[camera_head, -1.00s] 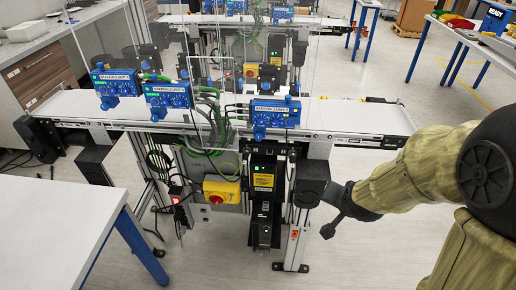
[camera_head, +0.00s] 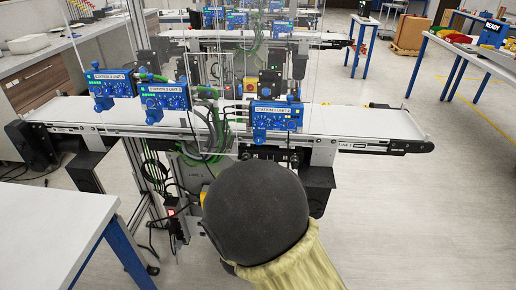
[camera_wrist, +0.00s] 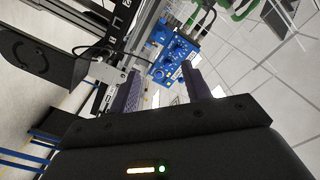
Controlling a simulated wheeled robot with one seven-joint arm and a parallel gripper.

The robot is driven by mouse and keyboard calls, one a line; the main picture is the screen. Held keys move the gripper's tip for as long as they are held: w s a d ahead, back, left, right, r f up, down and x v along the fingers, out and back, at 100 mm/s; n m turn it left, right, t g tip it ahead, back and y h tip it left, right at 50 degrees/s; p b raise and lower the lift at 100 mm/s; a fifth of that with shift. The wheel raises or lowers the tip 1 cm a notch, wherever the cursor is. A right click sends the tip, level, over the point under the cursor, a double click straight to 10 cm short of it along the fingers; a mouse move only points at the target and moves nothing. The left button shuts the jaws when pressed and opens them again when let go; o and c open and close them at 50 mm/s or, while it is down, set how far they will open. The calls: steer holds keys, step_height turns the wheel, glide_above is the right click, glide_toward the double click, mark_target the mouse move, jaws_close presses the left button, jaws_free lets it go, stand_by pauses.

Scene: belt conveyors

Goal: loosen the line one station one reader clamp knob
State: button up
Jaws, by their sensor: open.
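The right blue reader unit (camera_head: 275,115), with a label that seems to read station 1, is mounted over the near conveyor in the head view. Small blue knobs (camera_head: 260,136) stick out at its lower edge; I cannot tell which one is the clamp knob. In the wrist view a blue unit (camera_wrist: 176,58) with knobs on its face lies beyond and between my fingers. My gripper (camera_wrist: 160,80) is open and empty, with its two fingers apart and some distance short of the unit. In the head view my arm hides the gripper.
Two more blue units (camera_head: 161,97) stand at the left of the near conveyor (camera_head: 365,122), with green and black cables around them. A white table (camera_head: 40,235) stands at the front left. A second conveyor is behind. The floor at right (camera_head: 440,220) is clear.

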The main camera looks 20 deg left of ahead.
mark_target(259, 143)
steer(key=p+x, duration=0.3)
steer(key=x, duration=1.4)
steer(key=shift+w, duration=0.25)
steer(key=shift+d, duration=0.1)
steer(key=c, duration=1)
